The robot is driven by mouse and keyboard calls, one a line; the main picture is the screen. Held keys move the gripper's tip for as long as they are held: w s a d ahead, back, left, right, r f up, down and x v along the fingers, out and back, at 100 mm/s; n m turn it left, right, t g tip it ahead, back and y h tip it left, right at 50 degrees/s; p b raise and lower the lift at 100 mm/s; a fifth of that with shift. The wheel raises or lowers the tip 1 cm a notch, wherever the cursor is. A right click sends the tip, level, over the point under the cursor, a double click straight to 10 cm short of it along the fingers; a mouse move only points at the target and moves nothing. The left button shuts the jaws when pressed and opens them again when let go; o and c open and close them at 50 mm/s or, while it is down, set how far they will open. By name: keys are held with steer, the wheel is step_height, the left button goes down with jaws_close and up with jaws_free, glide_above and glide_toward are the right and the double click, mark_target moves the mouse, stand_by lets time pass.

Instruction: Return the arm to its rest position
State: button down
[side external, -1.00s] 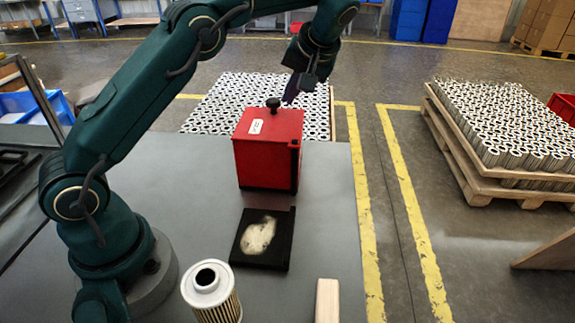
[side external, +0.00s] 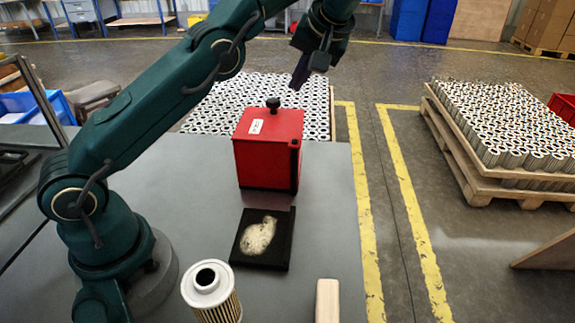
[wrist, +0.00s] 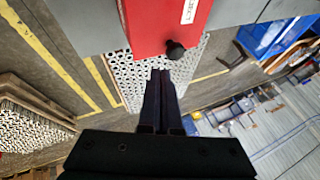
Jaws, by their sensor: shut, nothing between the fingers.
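My gripper (side external: 299,76) is in the air above and a little behind the red box, apart from it. It is shut and empty; its dark fingers lie together in the wrist view (wrist: 160,82). The red box (side external: 266,150) stands on the grey table with its lid on and a black knob on top. It also shows at the top of the wrist view (wrist: 160,25). A white filter cartridge (side external: 211,291) with a dark central hole stands upright at the table's front. A black pad (side external: 281,246) with a pale patch on it lies in front of the box.
The grey table (side external: 190,205) has bare room left of the box. A light wooden block (side external: 327,300) is at its front right. Pallets of cartridges stand on the floor behind the table and at the right (side external: 485,190). Yellow lines (side external: 366,220) mark the floor.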

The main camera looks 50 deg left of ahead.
steer(key=shift+s+d+r, duration=0.1)
steer(key=shift+d+r, duration=0.05)
steer(key=shift+r, duration=0.1)
steer(key=s+r+m+t+h, duration=0.2)
steer(key=s+r+t, duration=0.1)
steer(key=s+r, duration=0.8)
steer(key=s+d+f+m+t+h, duration=0.1)
steer(key=s+d+f+m+h, duration=0.3)
steer(key=s+d+f, duration=0.4)
steer(key=s+f+m, duration=0.1)
steer(key=s+f, duration=0.2)
steer(key=f, duration=0.3)
steer(key=shift+s+d+f+t+h, duration=0.2)
steer(key=shift+f+t+h, duration=0.15)
steer(key=shift+t+h, duration=0.05)
